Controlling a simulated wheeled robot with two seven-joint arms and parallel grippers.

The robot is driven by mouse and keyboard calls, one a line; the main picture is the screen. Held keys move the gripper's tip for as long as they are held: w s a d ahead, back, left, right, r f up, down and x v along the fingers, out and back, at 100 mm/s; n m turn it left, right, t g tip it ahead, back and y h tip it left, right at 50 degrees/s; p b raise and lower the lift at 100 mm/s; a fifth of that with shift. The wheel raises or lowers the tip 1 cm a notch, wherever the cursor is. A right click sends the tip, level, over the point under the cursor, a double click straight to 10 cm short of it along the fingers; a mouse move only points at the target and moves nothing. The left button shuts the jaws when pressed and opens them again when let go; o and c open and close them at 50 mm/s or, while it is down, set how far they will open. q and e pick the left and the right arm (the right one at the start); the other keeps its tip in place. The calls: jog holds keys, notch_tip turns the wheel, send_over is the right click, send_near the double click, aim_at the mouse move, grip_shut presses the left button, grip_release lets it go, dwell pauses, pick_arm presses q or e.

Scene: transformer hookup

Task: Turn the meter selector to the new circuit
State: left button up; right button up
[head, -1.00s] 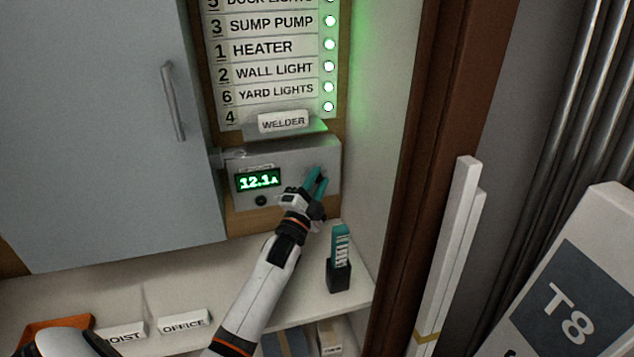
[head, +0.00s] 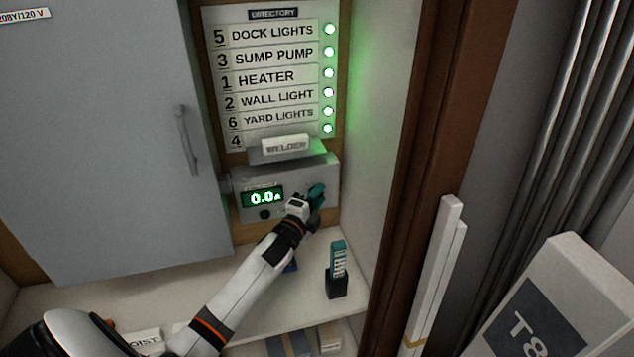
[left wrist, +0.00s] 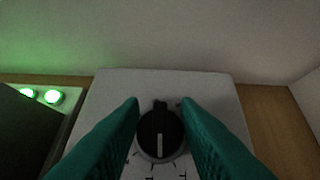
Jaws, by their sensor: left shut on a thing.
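The meter (head: 240,213) is a grey box below the directory panel, and its green display (head: 263,197) reads 0.0 A. My left gripper (head: 317,194) is at the right part of the meter's front and hides the selector in the head view. In the left wrist view the selector (left wrist: 159,137) is a round black knob with a white pointer line, pointing toward the bottom of that picture. The teal fingers of my left gripper (left wrist: 160,112) are shut on it, one on each side. The scale marks around the knob are partly hidden. My right gripper is not in view.
The directory (head: 273,78) lists circuits beside lit green lamps. A WELDER label (head: 285,145) sits above the meter. A teal tool in a black holder (head: 337,283) stands on the shelf below. A grey cabinet door (head: 115,140) is at left, a brown post (head: 411,150) at right.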

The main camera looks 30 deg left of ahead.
pick_arm(q)
jog(key=shift+d+m+g+y+p, duration=0.1)
jog(key=shift+m+g+y+p, duration=1.15)
jog(key=shift+m+g+p, duration=1)
jog(key=shift+m+g+y+p, duration=1.3)
jog(key=shift+m+g+p, duration=0.25)
jog(key=shift+g+p, duration=1.3)
jog(key=shift+d+m+g+y+p, duration=0.1)
jog(key=shift+m+g+y+p, duration=1.15)
jog(key=shift+m+g+p, duration=1)
jog(key=shift+n+g, duration=0.25)
jog(key=shift+g, duration=0.2)
jog(key=o, duration=0.9)
jog(key=shift+a, duration=0.1)
jog(key=shift+o, duration=0.2)
